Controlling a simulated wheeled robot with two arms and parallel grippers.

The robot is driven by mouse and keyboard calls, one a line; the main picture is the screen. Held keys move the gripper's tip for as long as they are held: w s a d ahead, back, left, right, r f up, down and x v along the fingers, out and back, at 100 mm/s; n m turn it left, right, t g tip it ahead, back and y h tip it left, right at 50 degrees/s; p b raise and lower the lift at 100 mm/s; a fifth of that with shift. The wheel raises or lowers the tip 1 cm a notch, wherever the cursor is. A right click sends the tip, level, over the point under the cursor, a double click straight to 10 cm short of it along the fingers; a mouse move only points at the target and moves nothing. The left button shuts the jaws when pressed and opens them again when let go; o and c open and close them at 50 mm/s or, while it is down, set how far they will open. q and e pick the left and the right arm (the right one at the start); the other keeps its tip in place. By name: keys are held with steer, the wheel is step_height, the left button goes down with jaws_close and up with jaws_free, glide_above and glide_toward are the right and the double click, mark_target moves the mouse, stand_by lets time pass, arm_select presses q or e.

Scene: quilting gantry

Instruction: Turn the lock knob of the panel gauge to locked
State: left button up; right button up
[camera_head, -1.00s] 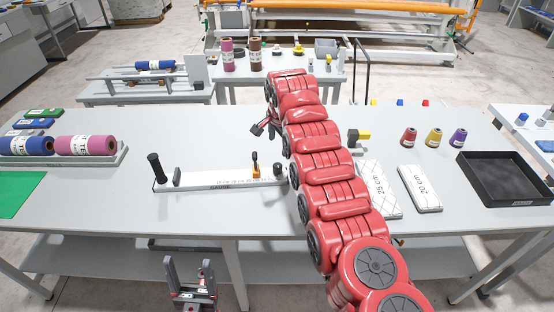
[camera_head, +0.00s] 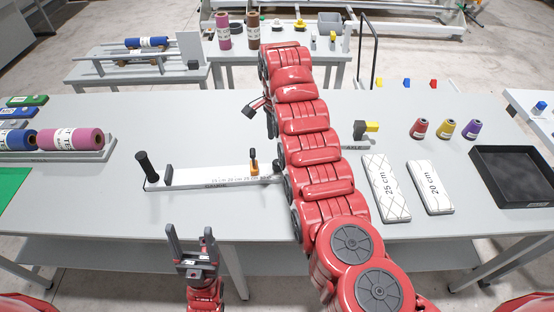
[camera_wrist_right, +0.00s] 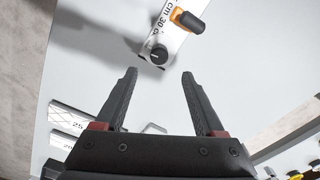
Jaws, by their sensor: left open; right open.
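The panel gauge (camera_head: 215,177) is a white ruler bar lying on the table, with a black upright handle (camera_head: 147,167) at its left end and an orange slider with a black grip (camera_head: 254,168). In the right wrist view, the round black lock knob (camera_wrist_right: 158,55) sits at the bar's end, with a pale mark on its face. The slider (camera_wrist_right: 187,20) is just beyond it. My right gripper (camera_wrist_right: 158,76) is open and empty, its fingertips apart on either side of the line to the knob. My right arm mostly hides that end in the head view. My left gripper (camera_head: 190,236) is open and empty at the table's front edge.
White panels marked 25 cm (camera_head: 386,188) and 20 cm (camera_head: 430,188) lie right of my right arm. Spools (camera_head: 445,129) and a black tray (camera_head: 515,175) are further right. A rack of fabric rolls (camera_head: 70,140) stands left. Table left of the gauge is mostly clear.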

mark_target(277, 162)
steer(key=f, duration=0.2)
steer(key=f+p, duration=0.1)
steer(key=f, duration=0.1)
steer(key=f+p, duration=0.1)
steer(key=f, duration=0.1)
steer(key=shift+s, duration=0.25)
steer(key=shift+w+f, duration=0.2)
steer(key=shift+f, duration=1.85)
jaws_close()
